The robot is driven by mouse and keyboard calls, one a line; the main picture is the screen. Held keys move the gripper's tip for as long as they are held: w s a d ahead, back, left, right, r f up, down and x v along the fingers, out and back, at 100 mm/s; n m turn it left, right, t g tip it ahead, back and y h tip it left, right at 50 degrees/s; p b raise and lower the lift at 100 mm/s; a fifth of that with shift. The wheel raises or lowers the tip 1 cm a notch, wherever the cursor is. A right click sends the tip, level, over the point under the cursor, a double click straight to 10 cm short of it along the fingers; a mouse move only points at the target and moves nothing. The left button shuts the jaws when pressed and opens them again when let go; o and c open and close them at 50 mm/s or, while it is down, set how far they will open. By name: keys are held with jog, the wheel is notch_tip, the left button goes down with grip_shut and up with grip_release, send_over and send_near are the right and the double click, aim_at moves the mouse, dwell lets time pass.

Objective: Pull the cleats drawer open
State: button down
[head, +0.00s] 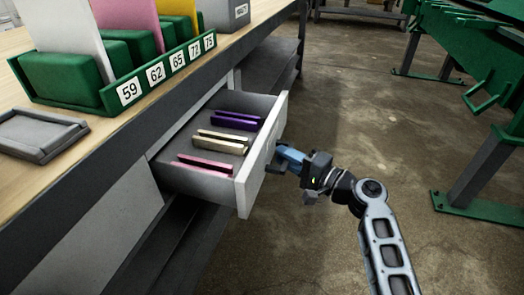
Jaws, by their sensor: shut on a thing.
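The cleats drawer (252,176) stands pulled out from under the workbench, with its inside showing from above. Inside lie a purple cleat (236,120), several cream cleats (218,144) and a pink cleat (205,165). My gripper (274,160) is at the outer side of the drawer's front panel, shut on the drawer's handle. The handle itself is mostly hidden by the gripper and the panel.
The workbench (60,180) carries a green rack (118,97) with numbered slots and a grey tray (38,133). Green metal stands (465,200) are on the right. The concrete floor (350,110) between is clear.

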jog(key=shift+s+d+f, duration=0.1)
jog(key=shift+s+d, duration=0.15)
jog(key=shift+d, duration=0.4)
jog(key=shift+s+d+r, duration=0.1)
jog(key=shift+s+d, duration=0.1)
jog(key=shift+d, duration=0.45)
jog(key=shift+s+d+f, duration=0.1)
jog(key=shift+s+d, duration=0.15)
jog(key=shift+d, duration=0.4)
jog(key=c, duration=1.1)
grip_release()
jog(key=shift+p+v, duration=0.8)
jog(key=shift+v, duration=3.1)
